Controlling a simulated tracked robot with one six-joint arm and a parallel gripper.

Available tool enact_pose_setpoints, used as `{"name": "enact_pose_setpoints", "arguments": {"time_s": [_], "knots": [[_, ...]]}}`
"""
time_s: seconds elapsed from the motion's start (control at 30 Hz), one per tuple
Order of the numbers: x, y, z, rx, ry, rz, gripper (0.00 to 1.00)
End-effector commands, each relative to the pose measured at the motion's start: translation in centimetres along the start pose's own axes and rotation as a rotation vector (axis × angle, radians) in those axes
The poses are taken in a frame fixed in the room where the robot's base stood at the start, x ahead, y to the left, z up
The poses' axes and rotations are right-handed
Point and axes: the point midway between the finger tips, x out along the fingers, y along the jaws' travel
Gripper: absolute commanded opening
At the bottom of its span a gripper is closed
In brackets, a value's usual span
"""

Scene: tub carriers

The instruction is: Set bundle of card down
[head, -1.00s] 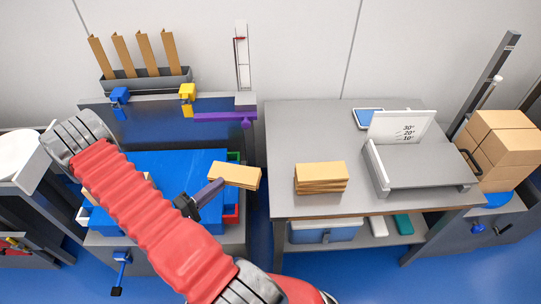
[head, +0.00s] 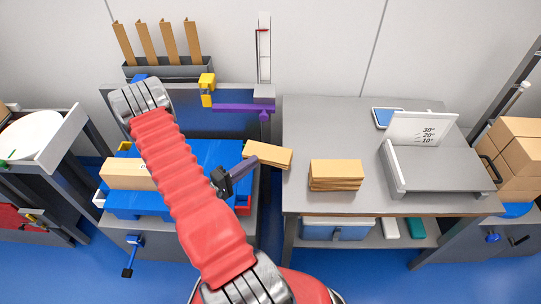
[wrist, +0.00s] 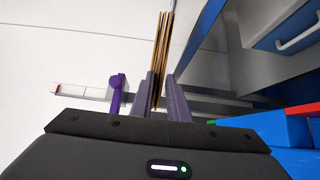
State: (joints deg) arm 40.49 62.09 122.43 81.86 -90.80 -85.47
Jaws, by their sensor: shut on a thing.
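My gripper (head: 240,172) is shut on a bundle of card (head: 268,154), a flat tan stack held near the left edge of the grey table (head: 292,178). In the wrist view the bundle (wrist: 161,62) shows edge-on as thin brown layers between my two purple fingers. It appears to be in the air, but its height over the table cannot be told. A second tan stack of card (head: 337,176) lies on the table to the right of the held one. My red arm hides part of the blue tub area.
A grey angle stand (head: 435,165) and a blue tablet (head: 386,117) take up the table's right and back. Blue tubs (head: 205,155) and a tan box (head: 127,174) sit at the left. A purple clamp (head: 240,108) stands behind. Table between the stacks is bare.

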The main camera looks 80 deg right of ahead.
Motion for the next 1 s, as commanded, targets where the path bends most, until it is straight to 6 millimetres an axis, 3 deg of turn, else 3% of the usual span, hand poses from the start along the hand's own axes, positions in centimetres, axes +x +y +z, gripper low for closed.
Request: {"name": "enact_pose_setpoints", "arguments": {"time_s": [0.5,1.0], "knots": [[7.9,0.0,0.1,0.001,-0.003,0.001,0.0],[9.0,0.0,0.1,0.0,-0.002,0.001,0.0]]}}
